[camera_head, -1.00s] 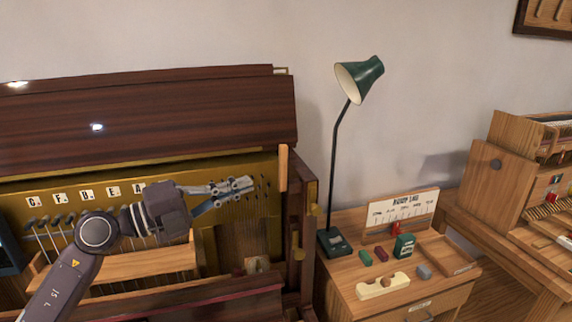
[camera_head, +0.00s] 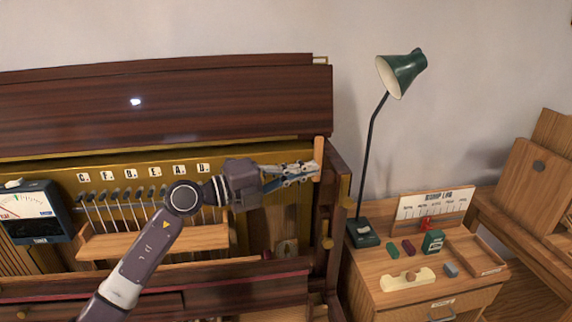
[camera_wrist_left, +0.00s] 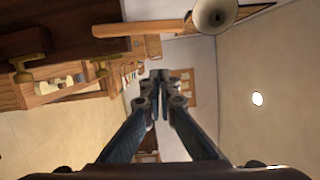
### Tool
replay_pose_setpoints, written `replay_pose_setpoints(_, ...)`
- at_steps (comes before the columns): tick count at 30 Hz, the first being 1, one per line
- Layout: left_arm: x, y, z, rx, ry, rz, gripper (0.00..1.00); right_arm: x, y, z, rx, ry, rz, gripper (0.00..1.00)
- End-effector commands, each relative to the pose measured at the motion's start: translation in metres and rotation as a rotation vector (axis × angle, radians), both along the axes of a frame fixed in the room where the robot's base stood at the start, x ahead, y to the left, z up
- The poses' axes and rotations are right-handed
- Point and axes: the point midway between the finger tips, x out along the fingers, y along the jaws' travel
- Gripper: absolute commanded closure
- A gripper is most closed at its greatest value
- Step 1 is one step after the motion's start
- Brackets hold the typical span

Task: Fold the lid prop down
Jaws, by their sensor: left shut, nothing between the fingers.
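The lid prop (camera_head: 319,158) is a light wooden stick. It stands upright at the right end of the piano, its top at the raised dark wooden lid (camera_head: 230,100). My left gripper (camera_head: 315,168) is shut and empty, its tips right beside the prop's left side in the head view. Whether they touch it cannot be told there. In the left wrist view the prop (camera_wrist_left: 138,28) lies across the top of the picture, and the shut fingertips (camera_wrist_left: 158,76) appear below it with a gap in the picture. My right gripper is not in view.
A green desk lamp (camera_head: 402,73) stands right of the piano on a small wooden cabinet (camera_head: 400,300) with small coloured items. A meter (camera_head: 32,212) sits at the piano's left. Tuning pins and a wooden rail (camera_head: 150,242) lie inside the open piano.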

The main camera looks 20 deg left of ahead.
Motion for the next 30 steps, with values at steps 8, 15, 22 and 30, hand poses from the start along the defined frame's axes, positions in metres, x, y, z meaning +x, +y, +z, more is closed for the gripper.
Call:
replay_pose_setpoints(8, 0.038, -0.004, 0.005, -0.004, 0.000, 0.002, 1.00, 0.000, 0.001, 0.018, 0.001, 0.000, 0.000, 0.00)
replay_pose_setpoints(15, 0.050, 0.005, 0.004, -0.002, 0.000, 0.002, 1.00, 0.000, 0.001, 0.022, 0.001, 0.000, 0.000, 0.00)
replay_pose_setpoints(22, 0.052, 0.006, 0.004, 0.000, 0.000, 0.001, 1.00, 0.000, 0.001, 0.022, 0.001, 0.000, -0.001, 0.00)
replay_pose_setpoints(30, 0.052, 0.007, 0.004, 0.000, 0.000, 0.001, 1.00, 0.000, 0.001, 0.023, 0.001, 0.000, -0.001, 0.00)
